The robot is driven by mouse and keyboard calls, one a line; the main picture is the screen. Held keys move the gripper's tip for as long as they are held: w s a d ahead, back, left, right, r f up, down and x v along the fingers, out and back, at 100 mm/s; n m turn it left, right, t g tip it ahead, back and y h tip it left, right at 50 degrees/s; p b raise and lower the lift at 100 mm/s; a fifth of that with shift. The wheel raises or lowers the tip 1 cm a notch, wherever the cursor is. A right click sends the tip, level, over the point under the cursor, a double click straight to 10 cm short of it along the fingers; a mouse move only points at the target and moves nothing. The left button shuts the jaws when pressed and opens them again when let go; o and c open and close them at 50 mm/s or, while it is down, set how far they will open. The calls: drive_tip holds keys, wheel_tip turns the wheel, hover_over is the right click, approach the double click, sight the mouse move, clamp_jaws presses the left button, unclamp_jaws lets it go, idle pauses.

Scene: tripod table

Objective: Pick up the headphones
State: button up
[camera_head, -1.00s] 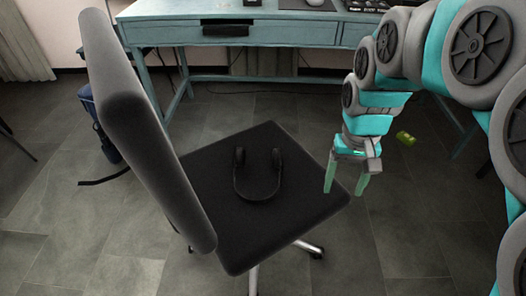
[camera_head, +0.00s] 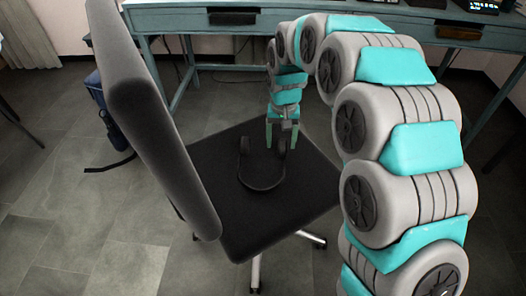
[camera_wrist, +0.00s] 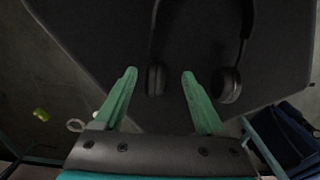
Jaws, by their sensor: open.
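The black headphones (camera_head: 262,184) lie on the black seat of the office chair (camera_head: 222,206), with the band toward the front and the ear cups toward the back. My gripper (camera_head: 282,138) is at the back of the seat, by the right ear cup, with its fingers pointing down. In the wrist view my green gripper fingers (camera_wrist: 159,78) are spread apart. One ear cup of the headphones (camera_wrist: 156,78) shows between the fingertips, and the other cup lies just right of the right finger. I cannot tell how far the fingertips are above the seat.
The chair's tall backrest (camera_head: 150,120) stands at the left of the seat. A teal desk (camera_head: 180,22) is behind the chair. A blue bag (camera_head: 108,112) is at the left. A small yellow-green object (camera_wrist: 41,114) lies on the floor in the wrist view.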

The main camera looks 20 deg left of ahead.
sight(282, 147)
drive_tip(key=shift+w+d+f+p, duration=0.1)
drive_tip(key=shift+w+f+p, duration=0.1)
drive_tip(key=shift+f, duration=1.2)
drive_tip(key=shift+w+d+f+p, duration=0.1)
drive_tip(key=shift+w+f+p, duration=0.05)
drive_tip(key=shift+f, duration=1.2)
clamp_jaws()
